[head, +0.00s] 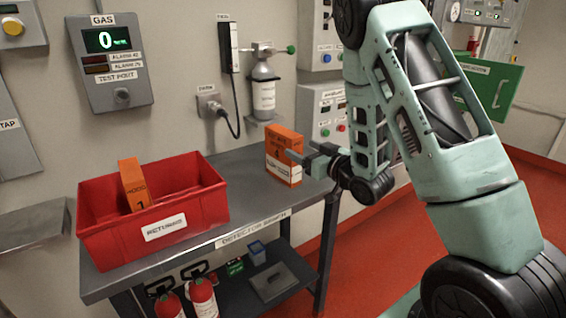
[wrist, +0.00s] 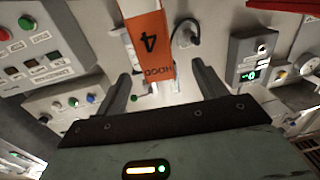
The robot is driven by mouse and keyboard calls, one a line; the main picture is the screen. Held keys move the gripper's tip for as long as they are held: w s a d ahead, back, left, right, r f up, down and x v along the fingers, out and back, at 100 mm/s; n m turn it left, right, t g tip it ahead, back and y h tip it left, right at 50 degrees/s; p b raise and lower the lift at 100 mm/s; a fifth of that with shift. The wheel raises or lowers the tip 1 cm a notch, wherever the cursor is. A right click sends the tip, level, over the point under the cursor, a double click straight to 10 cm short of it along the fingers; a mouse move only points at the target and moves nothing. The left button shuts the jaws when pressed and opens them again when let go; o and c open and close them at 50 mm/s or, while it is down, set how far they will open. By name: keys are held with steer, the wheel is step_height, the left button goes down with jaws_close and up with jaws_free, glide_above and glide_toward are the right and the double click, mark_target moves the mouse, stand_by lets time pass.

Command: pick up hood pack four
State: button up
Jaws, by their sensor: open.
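Hood pack four (head: 284,150) is an orange box with a white lower band, standing upright near the right end of the grey bench. In the wrist view its orange face (wrist: 150,48) shows "HOOD" and "4" upside down. My gripper (head: 304,153) is close to the pack's right side in the head view, with its fingers pointing at it. In the wrist view the open fingers (wrist: 163,82) lie on either side of the pack's near end, with room at both sides. I cannot tell how far the pack reaches between them.
A red bin (head: 107,235) labelled "RETURNS" stands on the left of the bench (head: 262,208), with another orange hood pack (head: 133,184), marked 1, in it. A gas cylinder (head: 263,95) hangs on the wall behind pack four. Fire extinguishers (head: 203,298) stand below.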

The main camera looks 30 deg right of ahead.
mark_target(283, 155)
steer(key=w+p, duration=0.1)
steer(key=w, duration=0.4)
steer(key=w+p, duration=0.1)
steer(key=w, duration=0.2)
steer(key=shift+w+a+r+p, duration=0.25)
steer(key=shift+p, duration=0.1)
jaws_close()
